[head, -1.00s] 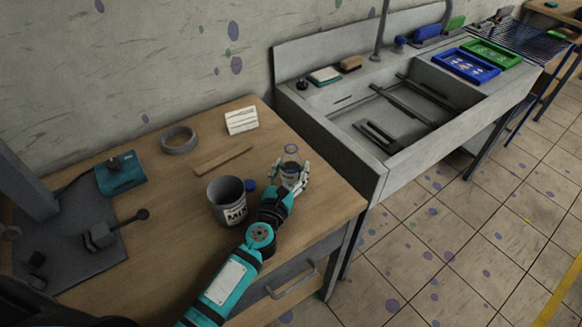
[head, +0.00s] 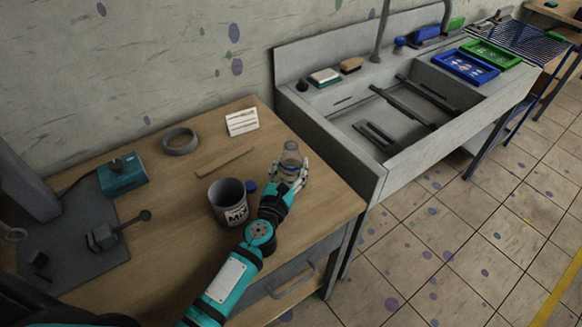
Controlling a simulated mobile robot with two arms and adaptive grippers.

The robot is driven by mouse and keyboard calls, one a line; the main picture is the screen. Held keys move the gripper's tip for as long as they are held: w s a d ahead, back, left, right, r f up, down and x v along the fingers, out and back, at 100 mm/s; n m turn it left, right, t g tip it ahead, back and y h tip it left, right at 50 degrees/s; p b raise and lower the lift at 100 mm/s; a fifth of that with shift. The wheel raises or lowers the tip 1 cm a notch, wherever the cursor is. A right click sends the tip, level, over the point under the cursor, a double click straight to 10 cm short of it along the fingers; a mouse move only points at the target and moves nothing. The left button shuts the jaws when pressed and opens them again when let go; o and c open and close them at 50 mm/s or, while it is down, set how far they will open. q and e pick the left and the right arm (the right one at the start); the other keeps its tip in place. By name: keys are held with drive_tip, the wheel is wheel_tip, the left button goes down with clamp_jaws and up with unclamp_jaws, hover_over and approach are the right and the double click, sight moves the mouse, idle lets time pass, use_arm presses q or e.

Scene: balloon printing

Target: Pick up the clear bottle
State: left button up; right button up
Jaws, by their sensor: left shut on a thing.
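The clear bottle (head: 291,152) stands upright above the right part of the wooden table, its upper part showing over the fingers. My left gripper (head: 290,176) is shut on the clear bottle, and its fingers hide most of the bottle's lower part. I cannot tell whether the bottle's base touches the table. My right gripper is not in view.
A grey cup marked MIX (head: 228,203) stands left of the gripper, with a small blue cap (head: 251,187) beside it. The sink (head: 372,185) is to the right.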

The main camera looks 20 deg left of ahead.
use_arm(q)
drive_tip(key=shift+r+p, duration=0.3)
drive_tip(key=shift+r, duration=0.35)
drive_tip(key=shift+r+p, duration=0.35)
drive_tip(key=shift+r, duration=0.05)
drive_tip(key=s+d+b, duration=0.1)
drive_tip(key=s+d, duration=0.2)
drive_tip(key=s, duration=0.4)
drive_tip(key=s+d+r+b, duration=0.1)
drive_tip(key=s+d+b, duration=0.1)
drive_tip(key=s+d, duration=0.2)
drive_tip(key=shift+s, duration=1.65)
drive_tip(key=shift+r, duration=0.1)
